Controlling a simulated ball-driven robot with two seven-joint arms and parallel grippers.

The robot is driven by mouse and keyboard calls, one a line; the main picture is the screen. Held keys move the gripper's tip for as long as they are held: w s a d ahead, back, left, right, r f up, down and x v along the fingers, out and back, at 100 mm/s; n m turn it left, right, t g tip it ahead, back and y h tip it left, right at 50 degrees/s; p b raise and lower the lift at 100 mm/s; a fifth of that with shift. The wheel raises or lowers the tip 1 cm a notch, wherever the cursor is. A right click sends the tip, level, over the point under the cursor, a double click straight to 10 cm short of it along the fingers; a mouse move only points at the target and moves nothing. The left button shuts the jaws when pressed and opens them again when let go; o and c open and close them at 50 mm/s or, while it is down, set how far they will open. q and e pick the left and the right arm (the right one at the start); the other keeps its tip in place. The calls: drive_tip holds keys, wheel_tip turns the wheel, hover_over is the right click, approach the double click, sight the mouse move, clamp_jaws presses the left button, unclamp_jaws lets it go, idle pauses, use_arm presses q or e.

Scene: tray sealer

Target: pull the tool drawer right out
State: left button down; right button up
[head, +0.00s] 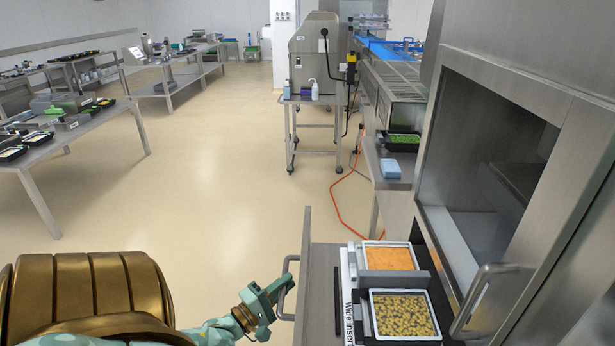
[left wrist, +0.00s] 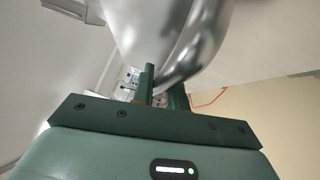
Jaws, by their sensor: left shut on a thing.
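The tool drawer (head: 322,285) stands out from the sealer at the lower middle of the head view, with a tall grey front panel (head: 305,255). A bar handle (head: 290,259) is on the panel's left face. My left gripper (head: 280,288) is shut on this handle. In the left wrist view the handle (left wrist: 190,60) is a large shiny curved bar at the green fingers (left wrist: 162,88). A white insert marked "Wide insert" (head: 348,300) holds a tray of orange food (head: 389,258) and a tray of yellowish pieces (head: 403,315). My right gripper is not in view.
The steel sealer housing (head: 570,130), with a dark open chamber and a bar handle (head: 490,290), stands at the right. A blue box (head: 390,168) sits on a shelf behind. An orange cable (head: 334,200) lies on the floor.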

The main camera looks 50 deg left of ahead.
use_arm(q)
drive_tip(key=shift+s+a, duration=0.9)
drive_tip(key=shift+s, duration=0.15)
drive_tip(key=c, duration=1.7)
unclamp_jaws()
drive_tip(key=o, duration=0.3)
drive_tip(key=shift+s+a, duration=0.2)
drive_tip(key=shift+d, duration=0.1)
drive_tip(key=s+d+f, duration=0.1)
drive_tip(key=s+f, duration=0.1)
drive_tip(key=s, duration=1.4)
drive_tip(key=shift+d+f+p, duration=0.15)
drive_tip(key=shift+d+p, duration=0.05)
drive_tip(key=shift+p, duration=0.2)
